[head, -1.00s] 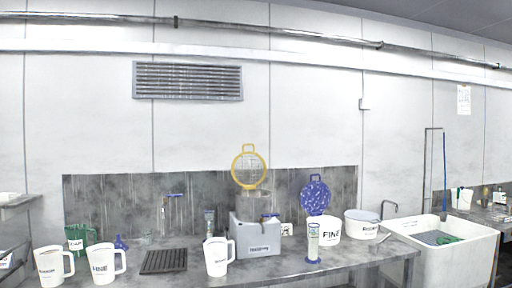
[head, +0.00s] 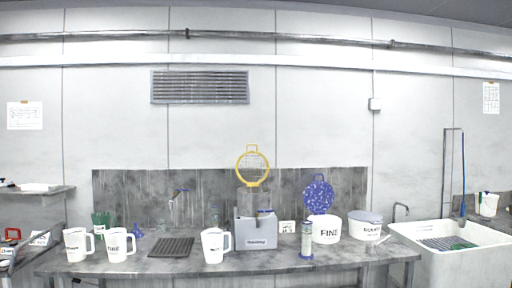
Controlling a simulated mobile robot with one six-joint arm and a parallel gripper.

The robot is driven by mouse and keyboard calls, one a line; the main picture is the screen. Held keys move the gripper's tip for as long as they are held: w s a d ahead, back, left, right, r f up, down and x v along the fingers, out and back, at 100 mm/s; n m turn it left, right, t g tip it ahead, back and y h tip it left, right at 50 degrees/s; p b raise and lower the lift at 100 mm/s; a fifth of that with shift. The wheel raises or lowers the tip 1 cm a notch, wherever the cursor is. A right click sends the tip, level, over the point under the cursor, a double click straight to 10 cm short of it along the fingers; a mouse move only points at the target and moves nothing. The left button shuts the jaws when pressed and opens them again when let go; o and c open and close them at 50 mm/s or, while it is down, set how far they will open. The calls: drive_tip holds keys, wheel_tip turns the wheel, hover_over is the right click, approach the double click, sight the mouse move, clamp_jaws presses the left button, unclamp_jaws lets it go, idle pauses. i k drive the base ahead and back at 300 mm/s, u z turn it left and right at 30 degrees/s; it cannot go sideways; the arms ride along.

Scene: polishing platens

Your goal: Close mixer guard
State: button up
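The mixer (head: 256,233) is a grey box-shaped machine standing on the bench against the dark splashback. Its guard (head: 253,167) is a round yellow-rimmed mesh lid with a handle loop on top. The guard stands upright above the back of the mixer, so it is raised open. A grey round part, perhaps the bowl, shows below the guard. My gripper is not in the head view.
White jugs (head: 216,246) stand on the bench (head: 130,265) left of the mixer, near a dark drain mat (head: 171,247). To the right are a blue speckled round lid (head: 319,194), a measuring cylinder (head: 307,240), white tubs (head: 326,229) and a sink (head: 455,255).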

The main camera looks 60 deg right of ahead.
sight(252, 164)
drive_tip(key=u, duration=0.8)
drive_tip(key=k, duration=0.15)
drive_tip(key=z, duration=2.05)
drive_tip(key=i, duration=1.25)
drive_tip(key=z, duration=0.05)
